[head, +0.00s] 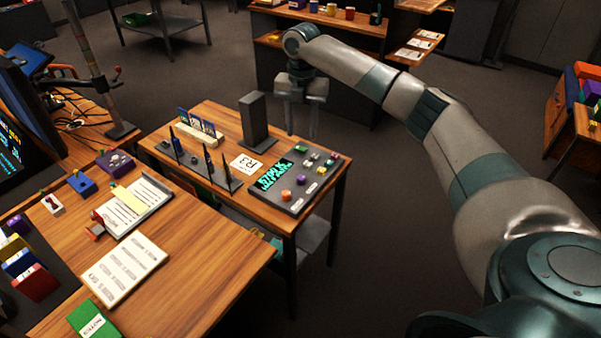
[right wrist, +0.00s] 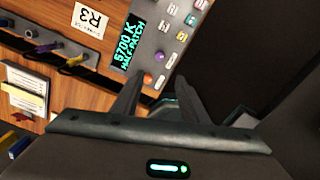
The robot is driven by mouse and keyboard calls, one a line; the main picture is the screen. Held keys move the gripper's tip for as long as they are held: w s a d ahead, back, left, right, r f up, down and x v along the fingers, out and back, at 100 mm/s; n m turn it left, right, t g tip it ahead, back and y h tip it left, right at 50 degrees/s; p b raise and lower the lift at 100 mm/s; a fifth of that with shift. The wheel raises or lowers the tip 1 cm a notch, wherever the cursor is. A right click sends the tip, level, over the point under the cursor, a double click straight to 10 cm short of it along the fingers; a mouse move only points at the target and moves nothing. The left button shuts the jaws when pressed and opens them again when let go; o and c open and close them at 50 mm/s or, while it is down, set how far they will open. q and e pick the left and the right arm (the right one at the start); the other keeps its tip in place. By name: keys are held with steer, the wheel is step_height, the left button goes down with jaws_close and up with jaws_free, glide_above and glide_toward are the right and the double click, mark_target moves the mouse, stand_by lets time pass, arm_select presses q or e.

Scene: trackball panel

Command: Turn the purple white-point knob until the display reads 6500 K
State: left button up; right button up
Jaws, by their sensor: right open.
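The dark control panel (head: 312,190) lies on the small wooden table. Its display (head: 270,175) shows green text; in the right wrist view the display (right wrist: 127,42) reads 5700 K, HALF PATCH. A purple knob (head: 301,179) sits beside the display, close to an orange ball (head: 286,195); the purple knob also shows in the right wrist view (right wrist: 160,56). Its label is too small to read. My right gripper (head: 302,132) is open and empty, fingers down, above and beyond the panel's far side. My left gripper is out of view.
Several small coloured knobs and buttons (head: 316,158) crowd the panel's far end. A dark upright block (head: 254,120) stands behind the panel, and an R3 card (head: 246,164) lies beside it. The air above the panel is clear.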

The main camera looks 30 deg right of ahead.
steer(key=f, duration=0.1)
steer(key=p, duration=0.3)
glide_above(301, 177)
step_height(301, 177, down, 11)
steer(key=shift+s, duration=0.15)
step_height(301, 177, down, 5)
steer(key=shift+r, duration=0.2)
steer(key=shift+f, duration=0.45)
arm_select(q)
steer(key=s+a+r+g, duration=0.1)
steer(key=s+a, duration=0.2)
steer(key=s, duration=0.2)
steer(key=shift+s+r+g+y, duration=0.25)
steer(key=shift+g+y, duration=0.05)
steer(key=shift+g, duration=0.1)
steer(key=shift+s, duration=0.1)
arm_select(e)
steer(key=shift+c, duration=1.1)
arm_select(q)
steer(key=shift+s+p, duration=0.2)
steer(key=shift+p, duration=0.1)
arm_select(e)
jaws_close()
